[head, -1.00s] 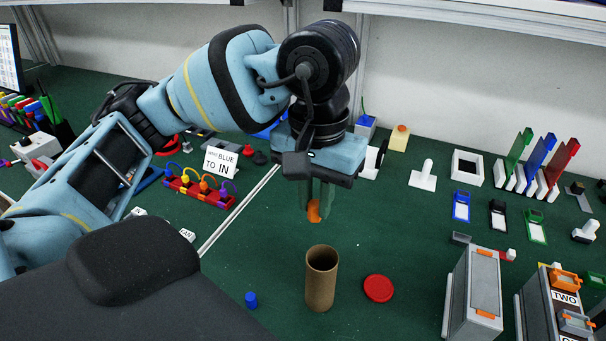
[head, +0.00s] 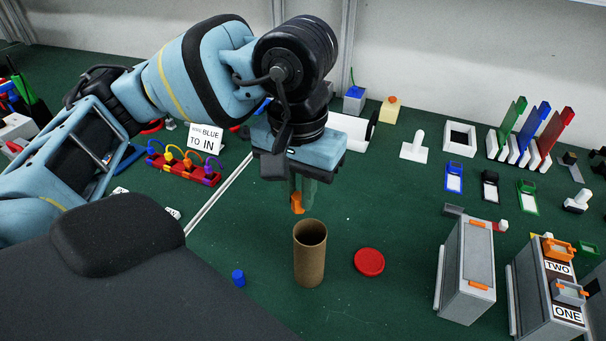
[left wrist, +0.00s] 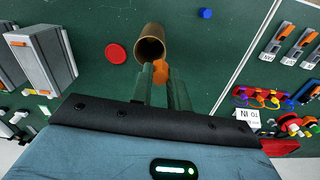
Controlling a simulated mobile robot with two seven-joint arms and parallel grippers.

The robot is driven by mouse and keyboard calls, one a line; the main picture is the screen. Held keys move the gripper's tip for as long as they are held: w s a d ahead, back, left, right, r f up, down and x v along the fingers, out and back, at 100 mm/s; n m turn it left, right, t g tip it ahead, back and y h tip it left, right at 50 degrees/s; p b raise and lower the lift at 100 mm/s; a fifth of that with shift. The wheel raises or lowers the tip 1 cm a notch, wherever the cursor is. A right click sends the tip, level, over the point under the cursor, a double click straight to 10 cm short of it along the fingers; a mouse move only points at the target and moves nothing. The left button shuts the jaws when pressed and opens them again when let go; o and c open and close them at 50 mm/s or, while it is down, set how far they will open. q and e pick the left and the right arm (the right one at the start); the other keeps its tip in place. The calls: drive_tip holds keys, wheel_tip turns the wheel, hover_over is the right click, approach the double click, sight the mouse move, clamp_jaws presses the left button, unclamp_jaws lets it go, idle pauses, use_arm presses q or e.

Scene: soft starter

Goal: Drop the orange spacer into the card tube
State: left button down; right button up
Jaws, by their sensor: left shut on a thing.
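The orange spacer (head: 297,203) is held between the fingertips of my left gripper (head: 302,195), which is shut on it. The brown card tube (head: 309,258) stands upright on the green bench with its open mouth facing up. In the head view the spacer is just above the tube's mouth, toward its far side. In the left wrist view the spacer (left wrist: 161,71) shows at the fingertips, close to the rim of the tube (left wrist: 150,45) in the picture. The inside of the tube is dark. My right gripper is not in view.
A red disc (head: 369,262) lies right of the tube, and a small blue piece (head: 238,278) lies left of it. Grey boxes (head: 467,270) stand at the right. A sign (head: 205,138) and a red block with coloured hooks (head: 184,172) are at the left.

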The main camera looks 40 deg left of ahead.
sight(299, 195)
use_arm(q)
drive_tip(key=shift+f, duration=0.65)
drive_tip(key=c, duration=1.3)
unclamp_jaws()
drive_tip(key=shift+r, duration=0.1)
wheel_tip(299, 195, up, 8)
drive_tip(key=shift+f, duration=0.15)
